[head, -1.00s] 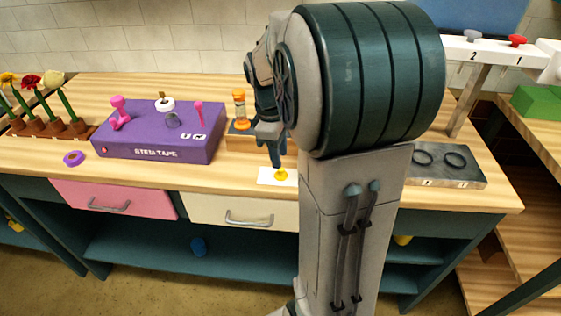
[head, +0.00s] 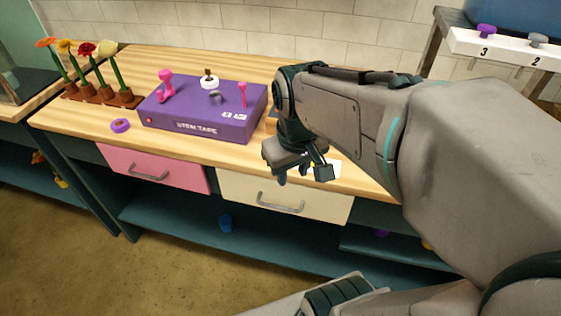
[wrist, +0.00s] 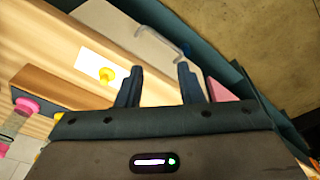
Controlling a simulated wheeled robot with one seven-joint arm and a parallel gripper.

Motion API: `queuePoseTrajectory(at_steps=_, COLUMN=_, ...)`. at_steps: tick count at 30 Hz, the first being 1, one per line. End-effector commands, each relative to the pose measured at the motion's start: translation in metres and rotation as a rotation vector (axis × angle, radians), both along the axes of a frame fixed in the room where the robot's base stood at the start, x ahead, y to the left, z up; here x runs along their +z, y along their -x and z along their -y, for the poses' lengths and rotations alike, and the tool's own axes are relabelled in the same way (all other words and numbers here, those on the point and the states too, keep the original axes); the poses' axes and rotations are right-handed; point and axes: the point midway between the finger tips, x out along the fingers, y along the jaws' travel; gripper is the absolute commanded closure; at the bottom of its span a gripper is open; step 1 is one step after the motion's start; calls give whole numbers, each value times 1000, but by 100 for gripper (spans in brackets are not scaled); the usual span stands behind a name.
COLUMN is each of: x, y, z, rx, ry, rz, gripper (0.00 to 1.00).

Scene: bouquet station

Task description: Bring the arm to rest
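My gripper (head: 302,174) hangs in front of the workbench's front edge, above the cream drawer (head: 283,195), in the head view. In the wrist view its two fingers (wrist: 160,76) stand apart with nothing between them. My arm reaches in from the right of the head view, bent, and hides part of the bench top. A small yellow piece (wrist: 107,76) lies on a white card (wrist: 93,62) on the bench, apart from the fingers. In the head view the gripper partly hides this card (head: 330,170).
A purple stem tape box (head: 195,130) with pink knobs stands left of my gripper. A purple ring (head: 120,125) and a rack of flowers (head: 110,97) are farther left. A pink drawer (head: 150,168) is shut. Floor in front of the bench is clear at left.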

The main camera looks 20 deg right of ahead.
Motion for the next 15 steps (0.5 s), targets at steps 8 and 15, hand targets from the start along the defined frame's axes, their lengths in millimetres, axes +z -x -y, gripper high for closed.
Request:
queuePoseTrajectory(at_steps=8, x=-20, y=29, z=-16, rx=-161, ry=-58, rz=65, gripper=66)
queuePoseTrajectory(at_steps=15, x=-20, y=28, z=-16, rx=-165, ry=-58, rz=65, gripper=66)
